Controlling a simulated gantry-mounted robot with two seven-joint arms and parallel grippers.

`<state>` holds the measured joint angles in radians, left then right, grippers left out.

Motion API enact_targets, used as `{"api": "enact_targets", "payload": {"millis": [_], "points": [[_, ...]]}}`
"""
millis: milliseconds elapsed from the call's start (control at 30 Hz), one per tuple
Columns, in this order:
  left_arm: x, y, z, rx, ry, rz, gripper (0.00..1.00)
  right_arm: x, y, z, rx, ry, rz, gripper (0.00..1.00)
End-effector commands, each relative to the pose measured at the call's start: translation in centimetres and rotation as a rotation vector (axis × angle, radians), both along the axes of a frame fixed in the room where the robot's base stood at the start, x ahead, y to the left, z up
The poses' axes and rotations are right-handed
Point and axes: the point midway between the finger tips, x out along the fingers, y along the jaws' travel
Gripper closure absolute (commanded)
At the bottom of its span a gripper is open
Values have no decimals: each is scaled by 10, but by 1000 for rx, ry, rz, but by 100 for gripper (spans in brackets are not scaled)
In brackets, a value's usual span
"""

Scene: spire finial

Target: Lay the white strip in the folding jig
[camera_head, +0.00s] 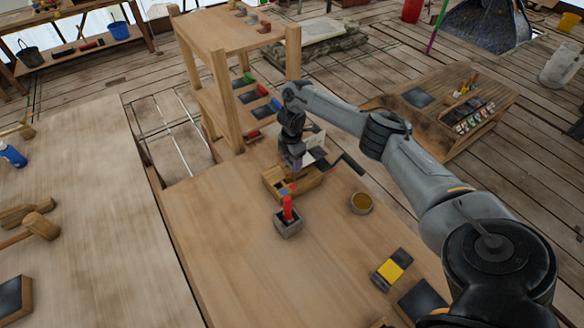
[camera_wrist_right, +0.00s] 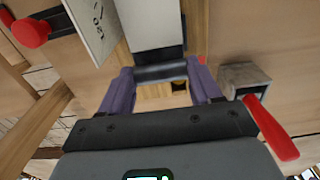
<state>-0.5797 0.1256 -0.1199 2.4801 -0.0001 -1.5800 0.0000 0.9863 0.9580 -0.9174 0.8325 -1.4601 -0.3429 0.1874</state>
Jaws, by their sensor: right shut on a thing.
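A bit of the jig's wood (camera_wrist_right: 155,92) shows between the fingers. The arm and hand hide much of the jig and strip in the head view, so contact between them cannot be told. My left gripper is not in view.
A grey block with a red handle (camera_head: 288,208) stands just in front of the jig, close to my fingers. A dark lever (camera_head: 350,164) sticks out at the right. A marked white card (camera_wrist_right: 95,22) stands nearby. A round tin (camera_head: 361,203) is right; the table's front left is clear.

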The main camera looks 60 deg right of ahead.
Motion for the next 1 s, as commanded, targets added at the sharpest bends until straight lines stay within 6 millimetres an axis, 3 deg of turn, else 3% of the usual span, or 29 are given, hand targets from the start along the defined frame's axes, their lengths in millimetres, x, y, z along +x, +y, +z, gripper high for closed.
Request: {"api": "enact_targets", "payload": {"millis": [133,300,767,800,933,1000], "points": [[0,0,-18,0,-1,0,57,-1,0,-24,2,1,-2,76],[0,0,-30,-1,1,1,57,0,0,-38,1,0,0,76],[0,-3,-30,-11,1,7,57,-1,0,-41,0,1,-1,76],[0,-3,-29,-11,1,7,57,-1,0,-42,0,1,-1,34],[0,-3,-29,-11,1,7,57,-1,0,-41,0,1,-1,14],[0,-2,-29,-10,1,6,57,-1,0,-41,0,1,-1,11]]}}
